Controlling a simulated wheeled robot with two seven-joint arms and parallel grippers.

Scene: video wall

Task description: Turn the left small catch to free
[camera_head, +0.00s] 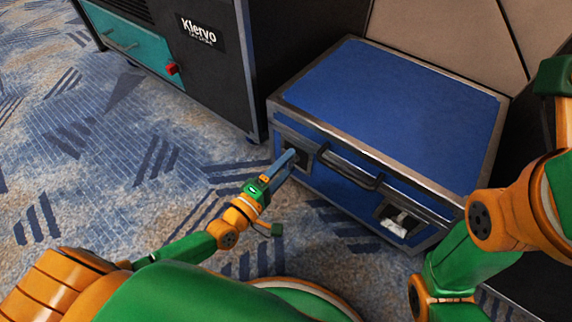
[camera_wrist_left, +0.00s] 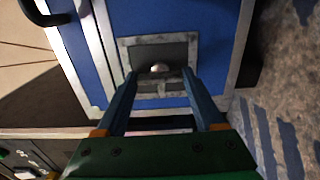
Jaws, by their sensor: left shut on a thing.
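A blue case (camera_head: 395,100) with metal edging stands on the carpet, its front towards me. The left small catch sits in a recessed metal plate (camera_head: 318,149) on the case front; my fingers mostly hide it in the head view. In the left wrist view a small pale knob of the catch (camera_wrist_left: 160,68) shows between my fingertips. My left gripper (camera_head: 291,158) is shut on this catch, one blue finger on each side (camera_wrist_left: 160,76). The right catch (camera_head: 398,221) shows a pale metal lever in its own recess. My right gripper is outside the views; only its arm shows.
A black handle (camera_head: 352,170) stands out from the case front between the catches. A dark cabinet (camera_head: 200,50) with a teal drawer and red knob stands left of the case. Tan panels rise behind. The carpet (camera_head: 110,140) at left is clear.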

